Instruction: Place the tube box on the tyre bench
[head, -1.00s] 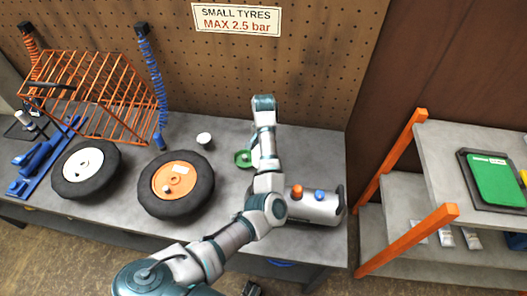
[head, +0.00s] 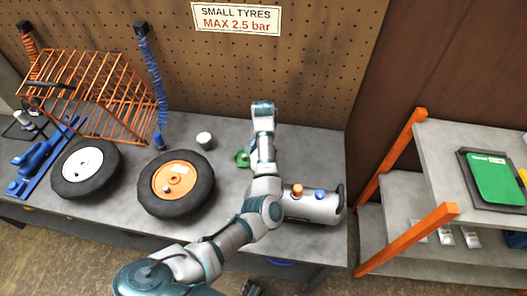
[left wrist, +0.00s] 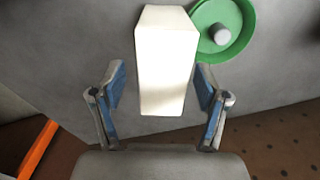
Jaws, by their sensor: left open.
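In the left wrist view a pale, plain upright box (left wrist: 165,60), which I take for the tube box, stands on the grey bench top. My left gripper (left wrist: 160,84) is open, one finger toward each side of the box's near end. I see no clear contact. In the head view my left arm reaches over the tyre bench (head: 222,166) and hides the box and the fingers. A green round dish with a grey knob (left wrist: 221,34) is close beside the box; it also shows in the head view (head: 242,158). My right gripper is not in view.
Two tyres, with white (head: 83,164) and orange (head: 174,180) hubs, lie left of my arm. A white cup (head: 204,140) stands behind them. A silver cylinder (head: 318,205) lies right of my arm. An orange wire cage (head: 95,95) is at the back left; shelves (head: 405,195) stand right.

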